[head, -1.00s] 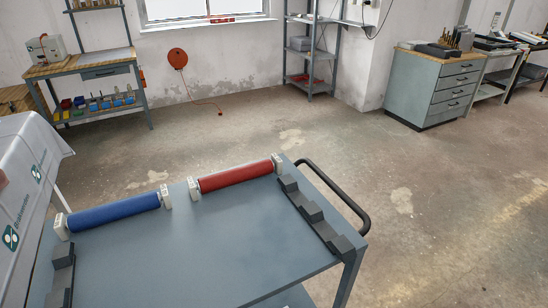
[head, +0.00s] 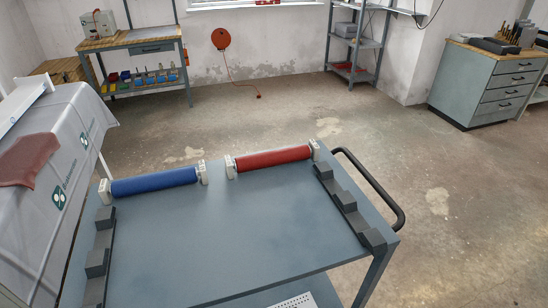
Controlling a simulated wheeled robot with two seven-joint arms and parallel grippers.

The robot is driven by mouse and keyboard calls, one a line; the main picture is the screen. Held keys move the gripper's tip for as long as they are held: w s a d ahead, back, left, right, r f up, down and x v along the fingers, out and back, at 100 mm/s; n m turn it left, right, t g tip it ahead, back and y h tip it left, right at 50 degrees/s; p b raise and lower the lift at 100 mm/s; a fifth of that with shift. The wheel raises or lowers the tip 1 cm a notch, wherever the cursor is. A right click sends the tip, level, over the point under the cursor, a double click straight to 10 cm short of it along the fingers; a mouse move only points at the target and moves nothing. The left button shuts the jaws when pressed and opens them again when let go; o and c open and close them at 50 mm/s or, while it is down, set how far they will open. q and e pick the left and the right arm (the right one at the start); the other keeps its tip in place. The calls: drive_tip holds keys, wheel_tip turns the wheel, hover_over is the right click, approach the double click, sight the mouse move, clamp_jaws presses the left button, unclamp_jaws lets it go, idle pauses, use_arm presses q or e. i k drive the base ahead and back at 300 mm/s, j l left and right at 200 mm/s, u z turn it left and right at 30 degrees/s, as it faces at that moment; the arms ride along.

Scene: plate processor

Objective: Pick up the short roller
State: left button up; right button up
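Two rollers lie along the far edge of a grey-blue cart top (head: 235,235). The blue roller (head: 154,181) is on the left and the red roller (head: 272,158) is on the right. Each sits between white end blocks. The red one looks slightly shorter, though the difference is small. Neither of my grippers is in the head view, and nothing is touching the rollers.
Dark stepped holders (head: 345,205) stand along the cart's right side, with others (head: 99,260) along its left. A black handle (head: 378,190) sticks out on the right. A covered table (head: 50,170) with a red cloth (head: 27,160) stands at the left. The middle of the cart top is bare.

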sight(267, 159)
drive_tip(key=l+u, duration=0.9)
drive_tip(key=l, duration=0.15)
drive_tip(key=k+l+u, duration=0.2)
drive_tip(key=l+u, duration=0.25)
